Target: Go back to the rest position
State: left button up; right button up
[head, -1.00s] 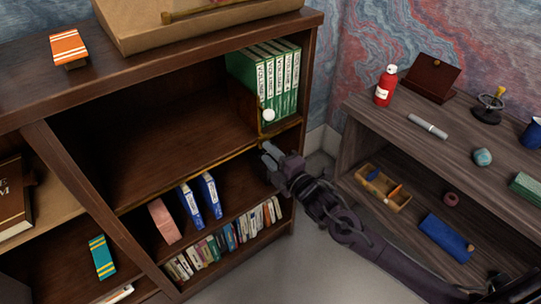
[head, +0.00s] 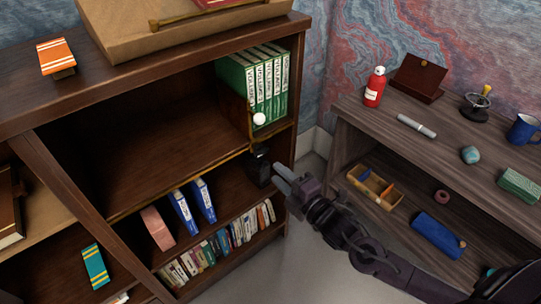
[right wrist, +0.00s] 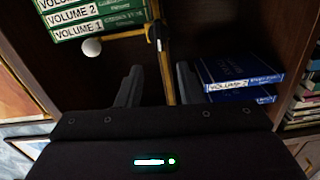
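My right gripper (head: 281,180) is in front of the right end of the bookshelf (head: 200,92), beside its middle shelf. It is empty and its two fingers stand apart, as the right wrist view (right wrist: 158,88) also shows. My left gripper is not in view.
Blue binders (head: 182,212) and a pink book (head: 158,228) stand on the middle shelf, above a row of small books (head: 222,243). At right, a grey wooden desk (head: 400,140) holds a red bottle (head: 374,88) and a blue mug (head: 522,130). Floor lies between them.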

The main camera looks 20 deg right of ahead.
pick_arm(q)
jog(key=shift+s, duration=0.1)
